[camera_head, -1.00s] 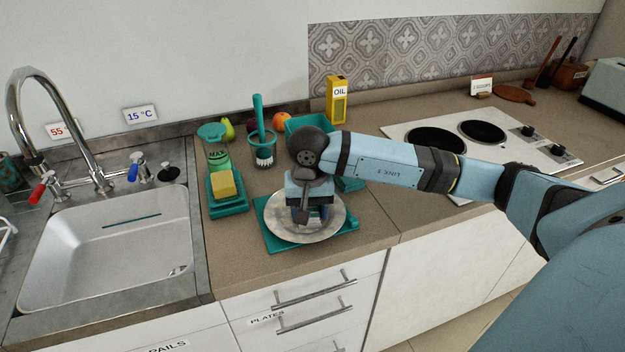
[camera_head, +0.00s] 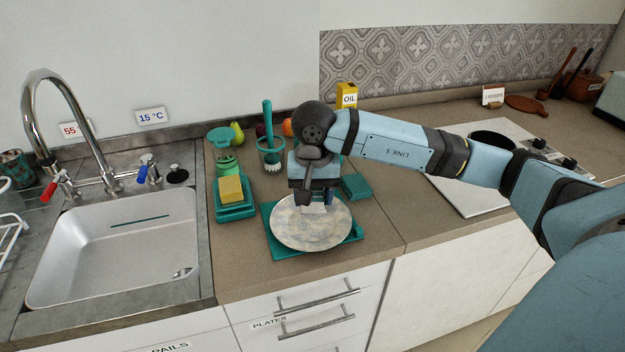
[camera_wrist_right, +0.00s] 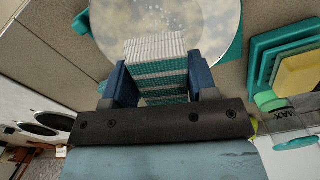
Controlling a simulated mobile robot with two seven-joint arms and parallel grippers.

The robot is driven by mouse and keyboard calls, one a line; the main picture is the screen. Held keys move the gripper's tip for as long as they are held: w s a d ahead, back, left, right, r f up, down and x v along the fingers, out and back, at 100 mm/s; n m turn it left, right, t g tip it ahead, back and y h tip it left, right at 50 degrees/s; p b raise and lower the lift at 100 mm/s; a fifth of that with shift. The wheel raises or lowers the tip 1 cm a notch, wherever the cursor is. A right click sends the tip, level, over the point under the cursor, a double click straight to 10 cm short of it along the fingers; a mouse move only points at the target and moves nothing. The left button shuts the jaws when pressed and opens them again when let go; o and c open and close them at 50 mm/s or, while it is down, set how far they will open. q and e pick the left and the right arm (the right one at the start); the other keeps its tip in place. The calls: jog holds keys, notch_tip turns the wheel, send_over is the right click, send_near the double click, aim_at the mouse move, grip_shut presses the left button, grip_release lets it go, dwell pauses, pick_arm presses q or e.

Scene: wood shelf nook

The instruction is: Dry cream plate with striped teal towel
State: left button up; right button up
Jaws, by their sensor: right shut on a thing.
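The cream plate (camera_head: 308,232) lies on a teal tray (camera_head: 284,250) on the counter right of the sink. Its surface is mottled, and small droplet-like specks show on the plate in the right wrist view (camera_wrist_right: 165,15). My right gripper (camera_head: 315,200) is over the far part of the plate, pointing down. It is shut on the striped teal towel (camera_wrist_right: 155,68), a folded block with white and teal bands between the blue fingers. The towel's lower end is at or just above the plate; contact cannot be told. My left gripper is not in view.
A yellow sponge (camera_head: 230,190) on a teal holder, a brush in a cup (camera_head: 270,153) and a teal box (camera_head: 356,187) stand close by. The sink (camera_head: 120,250) is at left, the stove (camera_head: 465,190) at right. Counter in front of the tray is clear.

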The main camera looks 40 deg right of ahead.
jog(key=shift+w+r+p, duration=0.1)
jog(key=shift+r+p, duration=0.2)
jog(key=shift+r, duration=1.05)
